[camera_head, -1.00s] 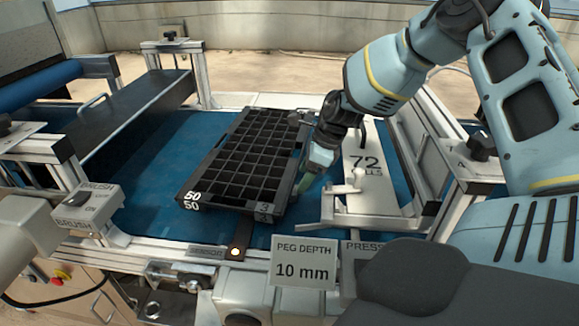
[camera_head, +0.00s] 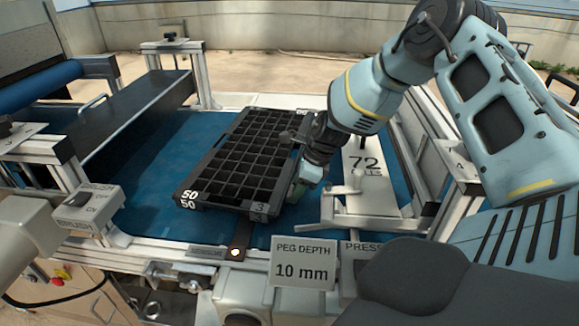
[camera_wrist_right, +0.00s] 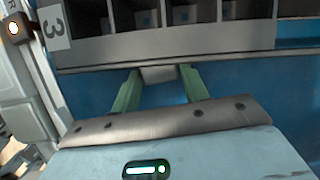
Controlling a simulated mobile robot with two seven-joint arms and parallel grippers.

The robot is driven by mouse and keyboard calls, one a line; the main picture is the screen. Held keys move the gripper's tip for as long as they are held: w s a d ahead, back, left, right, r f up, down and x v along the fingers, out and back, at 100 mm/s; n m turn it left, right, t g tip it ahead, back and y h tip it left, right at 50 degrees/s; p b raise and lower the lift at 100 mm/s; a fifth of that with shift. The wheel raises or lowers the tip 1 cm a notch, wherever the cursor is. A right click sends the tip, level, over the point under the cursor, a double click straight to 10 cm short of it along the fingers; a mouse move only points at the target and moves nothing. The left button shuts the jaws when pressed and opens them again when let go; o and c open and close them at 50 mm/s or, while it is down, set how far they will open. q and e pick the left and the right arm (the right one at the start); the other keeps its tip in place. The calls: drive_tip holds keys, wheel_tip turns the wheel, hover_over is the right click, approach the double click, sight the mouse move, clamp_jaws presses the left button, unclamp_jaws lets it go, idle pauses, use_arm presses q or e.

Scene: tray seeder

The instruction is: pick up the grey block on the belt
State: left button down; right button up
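The grey block (camera_wrist_right: 160,75) shows in the right wrist view as a small grey piece against the side of the seed tray, partly hidden by its rim. My right gripper (camera_wrist_right: 162,82) has its two green fingers apart, one on each side of the block. I cannot tell whether they touch it. In the head view my right gripper (camera_head: 298,186) is low at the right side of the black seed tray (camera_head: 222,203), and the block cannot be made out there. My left gripper is not in view.
The tray lies askew on the blue belt (camera_head: 150,165). Right of my gripper are a metal bracket (camera_head: 375,222) and a plate (camera_head: 368,185) marked 72. A sensor with a lit lamp (camera_head: 235,253) and a "PEG DEPTH 10 mm" sign (camera_head: 303,262) stand at the front edge.

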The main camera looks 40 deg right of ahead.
drive_tip(key=c, duration=0.5)
drive_tip(key=shift+r, duration=0.2)
drive_tip(key=shift+r, duration=0.2)
drive_tip(key=shift+s+d+r, duration=0.15)
drive_tip(key=shift+r, duration=0.05)
drive_tip(key=s, duration=0.1)
drive_tip(key=s+d, duration=0.2)
drive_tip(key=shift+d+r+b, duration=0.15)
drive_tip(key=shift+r+b, duration=0.1)
drive_tip(key=shift+b, duration=0.1)
wheel_tip(320, 180, up, 13)
drive_tip(key=shift+r, duration=0.15)
